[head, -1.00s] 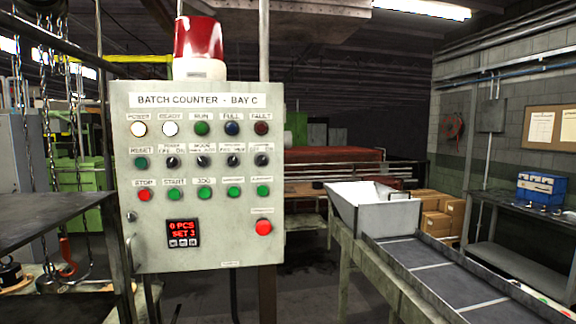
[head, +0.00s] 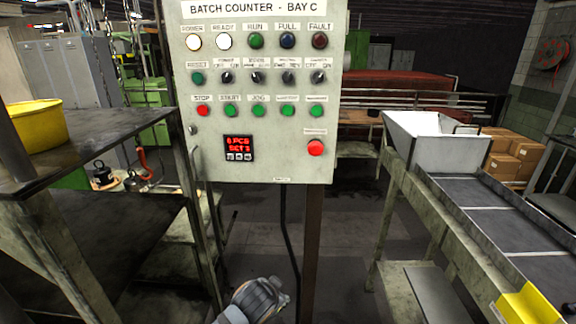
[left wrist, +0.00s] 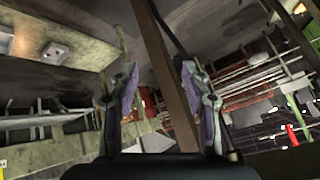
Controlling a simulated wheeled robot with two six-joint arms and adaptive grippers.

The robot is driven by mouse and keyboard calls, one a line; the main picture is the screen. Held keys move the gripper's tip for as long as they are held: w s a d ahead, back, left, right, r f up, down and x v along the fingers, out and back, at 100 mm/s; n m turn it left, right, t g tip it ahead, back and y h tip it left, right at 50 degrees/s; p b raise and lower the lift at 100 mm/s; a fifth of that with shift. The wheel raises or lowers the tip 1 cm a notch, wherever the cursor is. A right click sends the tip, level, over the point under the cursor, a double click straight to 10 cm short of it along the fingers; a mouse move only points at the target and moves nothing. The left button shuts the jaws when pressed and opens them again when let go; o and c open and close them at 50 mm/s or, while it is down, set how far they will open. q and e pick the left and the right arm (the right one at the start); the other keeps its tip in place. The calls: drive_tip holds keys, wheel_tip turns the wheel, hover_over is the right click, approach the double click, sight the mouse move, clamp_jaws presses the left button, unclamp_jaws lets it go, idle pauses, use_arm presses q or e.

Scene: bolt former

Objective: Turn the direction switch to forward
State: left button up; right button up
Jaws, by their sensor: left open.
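The grey panel (head: 266,160) marked BATCH COUNTER - BAY C stands upright in the head view. It carries a row of black selector knobs: first (head: 227,77), second (head: 257,77), third (head: 288,77) and fourth (head: 318,77). In the head view a part of my arm shows low, below the panel. My right gripper is not in view.
A dark table with a yellow bowl (head: 36,122) stands at left. A conveyor (head: 478,190) with a white hopper (head: 437,145) runs at right. Round buttons, including a red one (head: 315,147), sit below the knobs. Open floor lies under the panel.

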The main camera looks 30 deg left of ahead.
use_arm(q)
drive_tip(key=w+a+r+t+y, duration=0.1)
drive_tip(key=w+a+r+t, duration=0.2)
drive_tip(key=r, duration=0.9)
drive_tip(key=w+r+t+y, duration=0.1)
drive_tip(key=w+r+t, duration=0.3)
drive_tip(key=r, duration=0.7)
drive_tip(key=m+t+y, duration=0.1)
drive_tip(key=t+y, duration=0.2)
drive_tip(key=t, duration=0.3)
approach(287, 79)
drive_tip(key=s, duration=0.2)
drive_tip(key=shift+h, duration=0.3)
drive_tip(key=p+x, duration=0.4)
drive_tip(key=p, duration=0.2)
drive_tip(key=p+x, duration=0.5)
drive_tip(key=p, duration=0.1)
drive_tip(key=shift+w+d, duration=0.15)
drive_tip(key=shift+d, duration=0.05)
drive_tip(key=shift+w+a+r+p, duration=0.1)
drive_tip(key=shift+w+a+p, duration=0.05)
drive_tip(key=shift+w+p, duration=0.4)
drive_tip(key=shift+s, duration=0.1)
clamp_jaws()
